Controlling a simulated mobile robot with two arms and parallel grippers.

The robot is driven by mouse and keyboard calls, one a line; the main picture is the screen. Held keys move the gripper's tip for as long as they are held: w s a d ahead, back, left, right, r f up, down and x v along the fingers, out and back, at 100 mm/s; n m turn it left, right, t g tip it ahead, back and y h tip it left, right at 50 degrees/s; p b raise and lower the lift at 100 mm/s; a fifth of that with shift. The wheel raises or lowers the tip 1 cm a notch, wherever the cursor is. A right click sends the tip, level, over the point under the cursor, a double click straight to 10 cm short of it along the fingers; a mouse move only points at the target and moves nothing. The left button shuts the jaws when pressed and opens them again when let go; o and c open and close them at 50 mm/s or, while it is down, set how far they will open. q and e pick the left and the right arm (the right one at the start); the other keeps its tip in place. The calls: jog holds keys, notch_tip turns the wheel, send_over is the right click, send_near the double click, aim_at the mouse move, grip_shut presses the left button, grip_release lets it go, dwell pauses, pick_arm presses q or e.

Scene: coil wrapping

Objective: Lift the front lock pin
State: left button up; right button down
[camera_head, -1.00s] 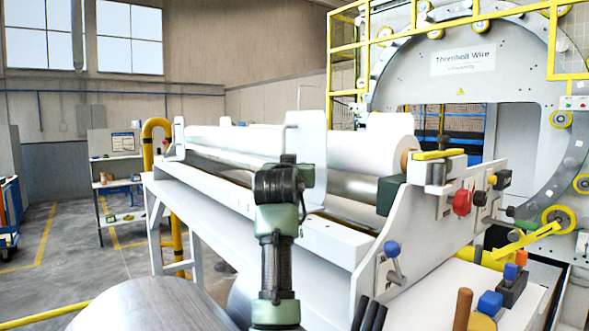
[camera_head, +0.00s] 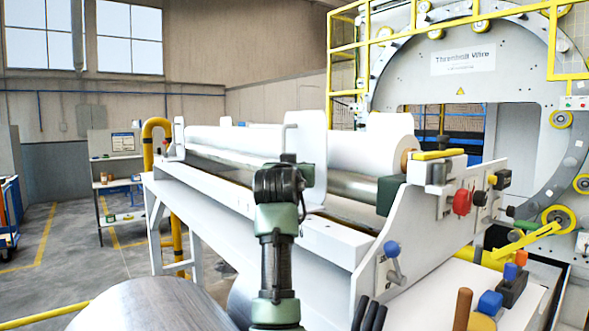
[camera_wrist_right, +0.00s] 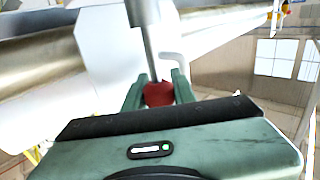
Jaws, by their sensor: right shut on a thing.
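My right gripper (camera_wrist_right: 158,82) is shut on a red knob (camera_wrist_right: 158,95), with one green finger on each side of it. A grey rod (camera_wrist_right: 149,45) runs from the knob to the top edge of the right wrist view. It looks like the front lock pin, but its far end is out of view. In the head view my right gripper (camera_head: 290,168) stands upright in the middle, in front of a white upright plate (camera_head: 312,135). The knob cannot be made out there. My left gripper is not in view.
A long white frame (camera_head: 340,240) carries metal rollers (camera_head: 230,160) behind my arm. A red knob (camera_head: 462,202) and a blue-topped lever (camera_head: 392,250) sit on its right end. A large ring machine (camera_head: 530,60) stands behind. Open floor lies at left.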

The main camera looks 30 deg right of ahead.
jog(key=shift+r, duration=1.45)
jog(key=c, duration=1.1)
grip_release()
jog(key=shift+c, duration=0.2)
jog(key=shift+d, duration=0.1)
jog(key=b+v, duration=0.4)
jog(key=v, duration=0.4)
jog(key=shift+b, duration=0.35)
